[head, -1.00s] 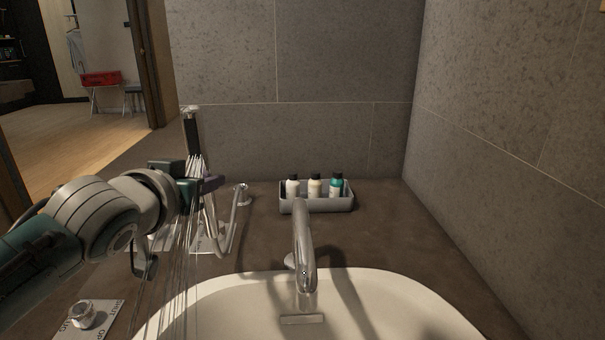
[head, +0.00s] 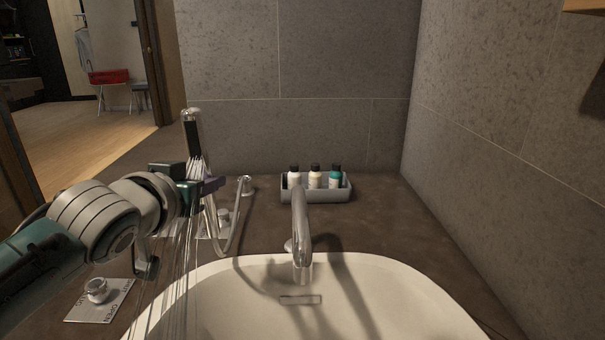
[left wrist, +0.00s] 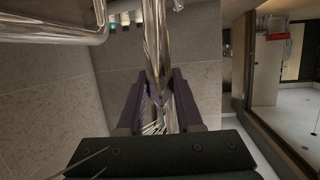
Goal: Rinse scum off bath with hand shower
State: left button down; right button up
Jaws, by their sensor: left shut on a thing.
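My left gripper (head: 208,185), with dark purple fingers, is shut on the hand shower (head: 192,130), left of the bath. The chrome shower stem also shows between the fingers (left wrist: 160,100) in the left wrist view. The hand shower is roughly upright, and its chrome hose (head: 232,235) hangs in a loop to the right. Thin water streams (head: 185,270) fall from near the gripper toward the bath's left side. The white bath (head: 400,290) fills the lower middle of the head view. I cannot make out any scum on it. My right gripper is not in view.
A chrome spout (head: 302,230) reaches over the bath's back rim. A grey tray (head: 318,194) with three small bottles stands behind it. A round knob (head: 96,288) on a marked plate is at lower left. Tiled walls close off the back and right.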

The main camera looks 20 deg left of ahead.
pick_arm(q)
jog(key=s+d+f+p, duration=0.1)
jog(key=s+d, duration=0.5)
jog(key=s, duration=0.6)
jog(key=shift+d+f+p, duration=0.15)
jog(key=shift+f+p, duration=0.05)
jog(key=shift+p, duration=0.55)
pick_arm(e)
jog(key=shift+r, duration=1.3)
